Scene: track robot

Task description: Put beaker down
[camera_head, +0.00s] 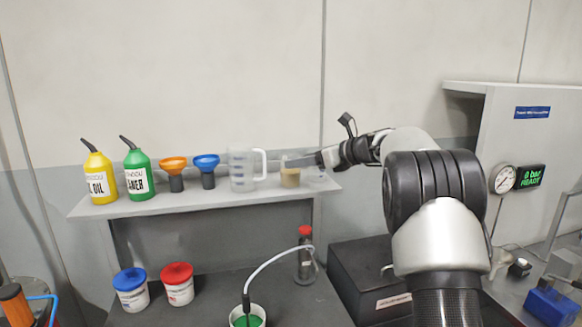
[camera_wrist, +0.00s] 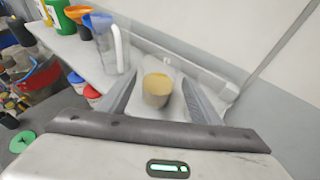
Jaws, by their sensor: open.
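A beaker (camera_head: 290,176) holding a tan-yellow content stands on the upper shelf (camera_head: 215,207), toward its right end. In the wrist view the beaker (camera_wrist: 157,90) is between the two fingers of my gripper (camera_wrist: 158,98). The fingers are spread, with a visible gap on each side of it. In the head view my gripper (camera_head: 308,161) reaches in from the right at the beaker's height and hides part of it. The beaker looks upright. Whether its base is fully on the shelf is hard to see.
A clear jug (camera_head: 241,170) stands just left of the beaker. A blue funnel (camera_head: 207,170), orange funnel (camera_head: 174,172), green bottle (camera_head: 138,174) and yellow bottle (camera_head: 100,177) stand farther left. A faint clear vessel (camera_head: 316,174) is to the right, near the shelf end.

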